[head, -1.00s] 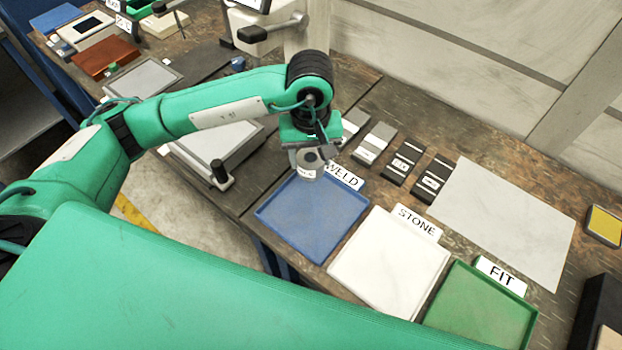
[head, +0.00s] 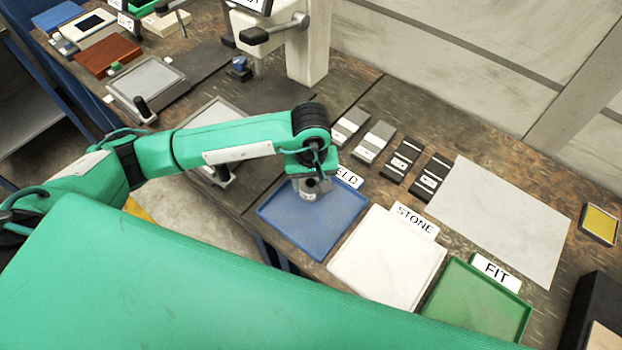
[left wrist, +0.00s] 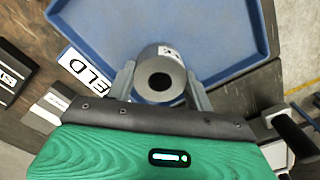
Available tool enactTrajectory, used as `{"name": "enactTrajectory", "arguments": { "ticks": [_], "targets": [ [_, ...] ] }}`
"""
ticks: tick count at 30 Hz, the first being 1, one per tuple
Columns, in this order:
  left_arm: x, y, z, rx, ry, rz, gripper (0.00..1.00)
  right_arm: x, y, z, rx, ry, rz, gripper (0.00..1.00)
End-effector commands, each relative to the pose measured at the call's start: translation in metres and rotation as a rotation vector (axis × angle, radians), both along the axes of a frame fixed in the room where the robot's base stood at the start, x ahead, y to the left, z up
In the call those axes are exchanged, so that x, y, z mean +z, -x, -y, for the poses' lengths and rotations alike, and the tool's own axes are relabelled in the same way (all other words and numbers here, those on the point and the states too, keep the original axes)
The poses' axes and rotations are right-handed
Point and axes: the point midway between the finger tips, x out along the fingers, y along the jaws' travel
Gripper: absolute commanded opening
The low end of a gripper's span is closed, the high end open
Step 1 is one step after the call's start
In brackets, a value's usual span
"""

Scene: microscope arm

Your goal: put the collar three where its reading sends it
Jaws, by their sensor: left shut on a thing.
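My left gripper (head: 310,186) is shut on the collar (head: 308,195), a short grey metal cylinder with a hole through it. The left wrist view shows the collar (left wrist: 160,77) between the two fingers (left wrist: 160,85), with part of a small white label on its side. The gripper holds it over the far part of the blue WELD tray (head: 305,232); I cannot tell whether it touches the tray. The white STONE tray (head: 385,265) and the green FIT tray (head: 478,305) stand to the right, both empty. My right gripper is not in view.
Several grey and black blocks (head: 402,160) stand in a row behind the trays. A pale grey sheet (head: 505,220) lies to their right. A machine with a black handle (head: 275,32) stands at the back. A yellow-topped box (head: 600,223) is at the far right.

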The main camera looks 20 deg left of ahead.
Motion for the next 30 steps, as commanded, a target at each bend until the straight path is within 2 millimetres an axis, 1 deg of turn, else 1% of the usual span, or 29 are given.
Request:
{"name": "enactTrajectory", "arguments": {
  "ticks": [5,6,8,9,17,21,22,26,30],
  "targets": [
    [-0.002,-0.001,0.000,0.000,0.001,0.003,0.04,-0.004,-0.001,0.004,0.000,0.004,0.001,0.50],
    [-0.003,0.000,0.000,0.000,0.000,0.001,0.55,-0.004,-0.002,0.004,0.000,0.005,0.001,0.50],
    [-0.002,0.000,0.000,0.000,0.000,0.000,0.66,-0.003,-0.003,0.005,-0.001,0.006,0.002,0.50],
    [-0.002,0.000,0.000,0.000,0.000,0.000,0.74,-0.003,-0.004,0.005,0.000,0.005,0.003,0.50],
    [-0.002,0.000,0.000,0.000,0.000,0.000,0.74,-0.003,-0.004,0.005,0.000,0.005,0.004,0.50],
    [0.003,0.000,0.000,0.000,0.000,-0.001,0.74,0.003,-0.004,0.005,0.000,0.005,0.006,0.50],
    [0.004,0.000,0.000,0.000,0.000,0.001,0.74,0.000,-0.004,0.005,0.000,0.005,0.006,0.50],
    [0.024,-0.001,0.000,-0.002,0.001,0.006,0.74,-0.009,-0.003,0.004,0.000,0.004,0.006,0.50],
    [0.054,-0.001,0.001,-0.003,0.002,0.006,0.74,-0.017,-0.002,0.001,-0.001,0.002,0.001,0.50]
  ]
}}
